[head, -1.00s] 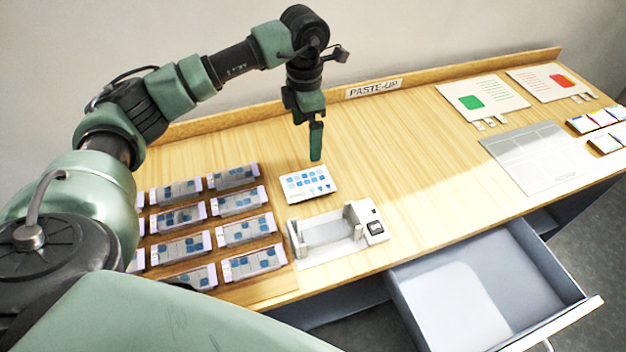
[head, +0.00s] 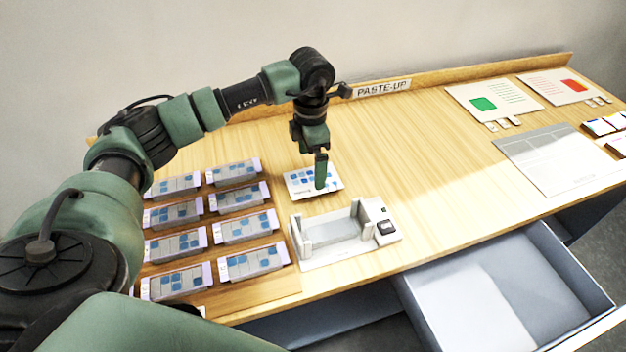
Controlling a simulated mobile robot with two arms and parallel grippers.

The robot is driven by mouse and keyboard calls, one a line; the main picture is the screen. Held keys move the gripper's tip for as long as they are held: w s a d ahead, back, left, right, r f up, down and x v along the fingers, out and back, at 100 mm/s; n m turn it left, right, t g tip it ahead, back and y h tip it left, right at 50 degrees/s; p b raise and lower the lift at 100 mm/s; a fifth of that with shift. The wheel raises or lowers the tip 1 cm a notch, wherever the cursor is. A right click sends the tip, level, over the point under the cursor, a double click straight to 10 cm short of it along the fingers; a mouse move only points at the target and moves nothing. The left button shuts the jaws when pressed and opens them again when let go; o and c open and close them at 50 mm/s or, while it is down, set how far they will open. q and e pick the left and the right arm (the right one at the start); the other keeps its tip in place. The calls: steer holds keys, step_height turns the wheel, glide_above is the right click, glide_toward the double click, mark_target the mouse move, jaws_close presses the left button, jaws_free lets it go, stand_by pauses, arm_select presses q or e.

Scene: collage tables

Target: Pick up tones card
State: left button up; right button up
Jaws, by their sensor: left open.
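A white card with rows of blue squares (head: 299,181), which looks like the tones card, lies flat on the wooden table, behind the grey-white cradle device. My left gripper (head: 320,186) points straight down over the right part of this card and hides some of it. It is open, and nothing shows held in it. I cannot tell whether its fingertips touch the card. My right gripper is not in view.
Several small trays with blue squares (head: 246,227) stand in two columns at left. The cradle device (head: 335,236) is just in front of the card. An open drawer (head: 490,290) juts from the table front. Cards (head: 494,101) and a grey sheet (head: 550,158) lie at right; mid-table is clear.

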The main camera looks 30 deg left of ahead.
mark_target(300, 183)
arm_select(q)
steer(key=f, duration=0.3)
steer(key=f+p, duration=0.1)
steer(key=shift+w+f, duration=0.2)
steer(key=shift+w, duration=0.05)
steer(key=c, duration=1.2)
steer(key=shift+r, duration=0.15)
